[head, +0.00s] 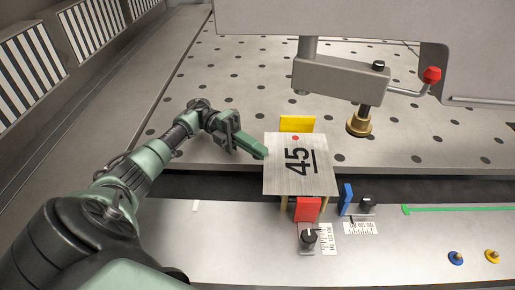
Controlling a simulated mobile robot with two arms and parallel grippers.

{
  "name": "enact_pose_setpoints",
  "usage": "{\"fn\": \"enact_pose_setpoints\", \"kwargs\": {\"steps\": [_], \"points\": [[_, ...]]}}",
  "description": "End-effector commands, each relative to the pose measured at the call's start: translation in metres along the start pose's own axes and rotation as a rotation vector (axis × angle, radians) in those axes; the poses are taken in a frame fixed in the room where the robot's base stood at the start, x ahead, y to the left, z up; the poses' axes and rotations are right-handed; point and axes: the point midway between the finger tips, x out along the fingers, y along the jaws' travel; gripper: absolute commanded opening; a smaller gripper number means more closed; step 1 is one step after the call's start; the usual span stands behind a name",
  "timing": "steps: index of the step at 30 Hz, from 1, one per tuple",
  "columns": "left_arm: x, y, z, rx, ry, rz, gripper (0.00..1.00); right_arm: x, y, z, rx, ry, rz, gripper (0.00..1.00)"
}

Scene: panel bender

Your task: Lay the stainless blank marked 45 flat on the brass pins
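The stainless blank marked 45 (316,181) is a square brushed plate with a red dot near its far edge. It looks about level, over the gap between the perforated table and the front ledge. Brass-coloured pins (284,203) show below its near edge; whether it rests on them or is just above, I cannot tell. My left gripper (262,154) is at the blank's left edge, its green fingertip meeting or nearly meeting that edge. Whether its fingers are closed on the plate is not clear. My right gripper is not in view.
A yellow block (297,123) stands behind the blank, a red block (307,209) in front and a blue block (347,198) to the right. A clamp arm (340,80) with a brass foot (359,124) and red knob (432,74) hangs at back right.

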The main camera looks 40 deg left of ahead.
Motion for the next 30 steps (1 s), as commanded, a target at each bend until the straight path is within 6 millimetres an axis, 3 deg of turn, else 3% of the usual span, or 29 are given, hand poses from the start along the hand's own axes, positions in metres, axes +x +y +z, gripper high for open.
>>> {"fn": "enact_pose_setpoints", "kwargs": {"steps": [20, 23, 30], "points": [[-0.0003, 0.0076, 0.0001, 0.002, 0.0, -0.001, 0.0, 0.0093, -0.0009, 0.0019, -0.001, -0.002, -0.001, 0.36], [-0.0002, 0.0066, 0.0001, 0.002, 0.0, -0.001, 0.27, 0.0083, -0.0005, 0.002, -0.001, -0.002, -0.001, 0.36], [-0.0002, 0.007, 0.0, 0.001, 0.0, 0.0, 0.28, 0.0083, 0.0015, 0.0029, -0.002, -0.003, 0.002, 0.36]]}}
